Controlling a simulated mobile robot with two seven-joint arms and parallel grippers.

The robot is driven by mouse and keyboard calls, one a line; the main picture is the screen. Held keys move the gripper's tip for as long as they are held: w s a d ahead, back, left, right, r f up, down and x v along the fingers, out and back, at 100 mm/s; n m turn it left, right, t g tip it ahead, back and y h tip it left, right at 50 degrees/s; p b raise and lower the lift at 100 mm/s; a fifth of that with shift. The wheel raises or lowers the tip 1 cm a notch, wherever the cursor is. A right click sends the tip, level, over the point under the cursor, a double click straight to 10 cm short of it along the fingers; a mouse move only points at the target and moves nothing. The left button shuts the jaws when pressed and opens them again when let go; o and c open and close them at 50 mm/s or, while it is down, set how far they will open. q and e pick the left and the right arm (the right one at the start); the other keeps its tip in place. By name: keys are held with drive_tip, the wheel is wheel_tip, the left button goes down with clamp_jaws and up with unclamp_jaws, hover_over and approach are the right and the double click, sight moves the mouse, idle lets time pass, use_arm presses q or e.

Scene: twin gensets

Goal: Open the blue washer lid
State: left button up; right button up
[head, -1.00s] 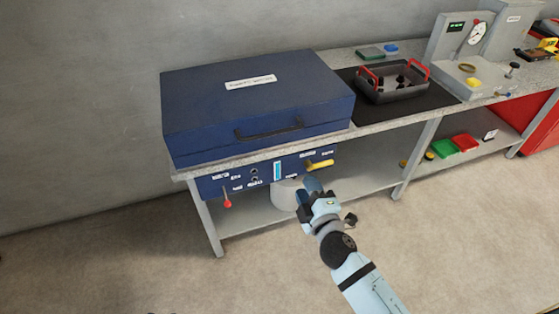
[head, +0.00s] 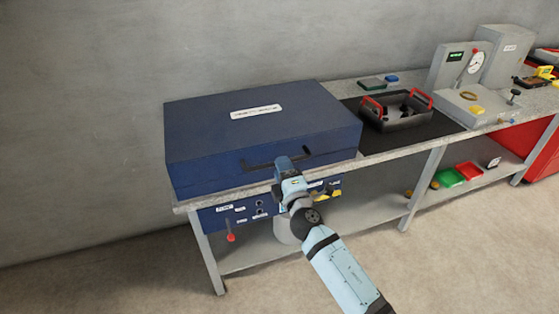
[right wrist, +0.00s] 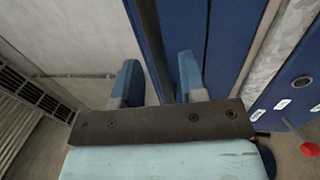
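The blue washer lid (head: 235,125) is down, a wide dark-blue box top with a white label, on the left end of the bench. Its dark bar handle (head: 262,163) runs along the front face. My right gripper (head: 284,162) is at the right part of the handle, in front of the lid. In the right wrist view its two blue fingers (right wrist: 160,70) are apart, and the dark handle bar (right wrist: 150,40) runs between them. I cannot tell whether either finger touches the bar. My left gripper is not in view.
A blue control panel (head: 240,212) with a red-knobbed lever (head: 231,238) is below the lid. A grey basket (head: 402,120) with red handles stands on a black mat to the right. A gauge stand (head: 470,70) is farther right. The floor in front is clear.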

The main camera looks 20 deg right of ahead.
drive_tip(key=shift+w+r, duration=0.2)
drive_tip(key=shift+w, duration=1)
